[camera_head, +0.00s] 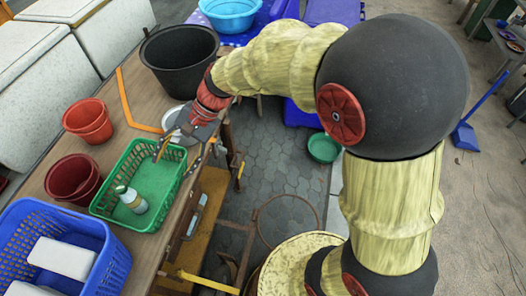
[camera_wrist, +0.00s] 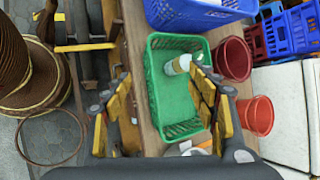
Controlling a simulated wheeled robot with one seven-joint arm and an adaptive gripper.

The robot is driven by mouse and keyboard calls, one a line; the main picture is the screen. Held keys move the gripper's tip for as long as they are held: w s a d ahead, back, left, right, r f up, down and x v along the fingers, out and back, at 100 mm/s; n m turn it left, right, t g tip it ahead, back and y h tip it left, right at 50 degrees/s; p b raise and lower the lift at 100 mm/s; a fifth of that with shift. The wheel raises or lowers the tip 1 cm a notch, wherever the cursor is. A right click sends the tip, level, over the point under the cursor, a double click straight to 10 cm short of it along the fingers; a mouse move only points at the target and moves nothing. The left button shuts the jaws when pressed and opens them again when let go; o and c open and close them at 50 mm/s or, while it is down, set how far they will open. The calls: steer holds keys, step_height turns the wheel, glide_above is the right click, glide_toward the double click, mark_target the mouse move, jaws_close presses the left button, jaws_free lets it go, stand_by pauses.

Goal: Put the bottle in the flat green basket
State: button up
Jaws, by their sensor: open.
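The flat green basket (camera_head: 106,207) sits on the wooden table; it also fills the middle of the wrist view (camera_wrist: 157,115). The bottle (camera_head: 133,202), white with a green top part, is inside the basket, near its end by the blue crate. It appears to lie on the floor of the basket. In the wrist view the bottle (camera_wrist: 176,66) is partly hidden by my right finger. My gripper (camera_head: 178,153) is open and empty, above the other end of the basket and apart from the bottle. Both yellow fingers show spread in the wrist view (camera_wrist: 161,80).
A blue crate (camera_head: 112,270) with white items stands beside the basket. Two red pots (camera_head: 74,179) (camera_head: 88,121) stand along its left side. A large black tub (camera_head: 181,58) and a pale round dish (camera_head: 172,117) are behind. The table's edge runs close on the right.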

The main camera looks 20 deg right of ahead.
steer(key=s+d+r+n+t+h, duration=0.3)
steer(key=s+d, duration=0.4)
steer(key=d, duration=0.4)
steer(key=s+d+r+n+t+h, duration=0.3)
steer(key=s+d+r, duration=0.4)
steer(key=d, duration=0.5)
steer(key=shift+s+n+h, duration=0.75)
steer(key=shift+n+h, duration=0.15)
steer(key=shift+h, duration=0.2)
